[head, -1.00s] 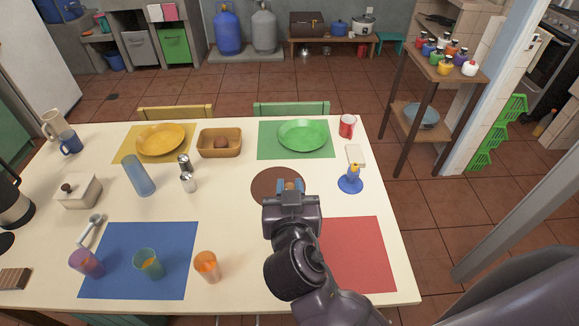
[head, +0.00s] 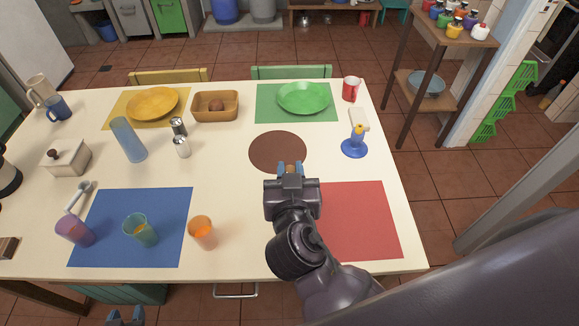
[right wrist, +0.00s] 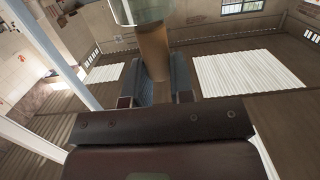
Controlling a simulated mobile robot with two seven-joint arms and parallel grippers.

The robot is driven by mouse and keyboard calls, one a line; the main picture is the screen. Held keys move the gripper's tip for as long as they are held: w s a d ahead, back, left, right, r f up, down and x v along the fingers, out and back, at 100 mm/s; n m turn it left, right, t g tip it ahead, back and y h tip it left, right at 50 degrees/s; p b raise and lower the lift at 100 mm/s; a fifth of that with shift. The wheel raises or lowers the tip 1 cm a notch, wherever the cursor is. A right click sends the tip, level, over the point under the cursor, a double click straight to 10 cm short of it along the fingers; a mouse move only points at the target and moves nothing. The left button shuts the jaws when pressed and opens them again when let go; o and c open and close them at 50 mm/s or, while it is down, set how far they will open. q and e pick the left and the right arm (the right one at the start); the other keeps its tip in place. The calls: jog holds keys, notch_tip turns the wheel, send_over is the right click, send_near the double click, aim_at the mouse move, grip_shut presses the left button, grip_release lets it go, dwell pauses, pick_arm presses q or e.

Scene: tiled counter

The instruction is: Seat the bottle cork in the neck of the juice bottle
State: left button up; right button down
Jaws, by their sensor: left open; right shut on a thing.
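My right gripper (head: 290,168) is over the table, just in front of the round brown mat. It is shut on a brown cork (right wrist: 153,50), which shows between the fingers in the right wrist view. A clear glass-like piece (right wrist: 138,10) meets the cork's far end at the top of that view; I cannot tell whether it belongs to the stopper or to a bottle. My left gripper (head: 126,316) is low at the bottom edge of the head view, off the table, open and empty. I cannot make out a juice bottle with a neck in the head view.
The round brown mat (head: 277,151) is bare. A blue mat (head: 120,205) holds cups, with an orange cup (head: 202,232) beside it. A red mat (head: 365,215) is at the right. A tall blue glass (head: 128,139), shakers (head: 181,146) and a blue-based item (head: 354,148) stand farther back.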

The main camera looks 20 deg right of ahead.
jog(key=shift+f+b, duration=0.3)
jog(key=shift+f, duration=0.35)
pick_arm(q)
jog(key=shift+s+f, duration=0.2)
jog(key=shift+f, duration=0.25)
jog(key=shift+s+f, duration=0.2)
jog(key=shift+f, duration=0.25)
pick_arm(e)
jog(key=shift+f, duration=0.15)
jog(key=c, duration=0.9)
grip_release()
pick_arm(q)
jog(key=shift+w, duration=0.1)
jog(key=shift+w+r, duration=0.1)
jog(key=shift+w, duration=0.05)
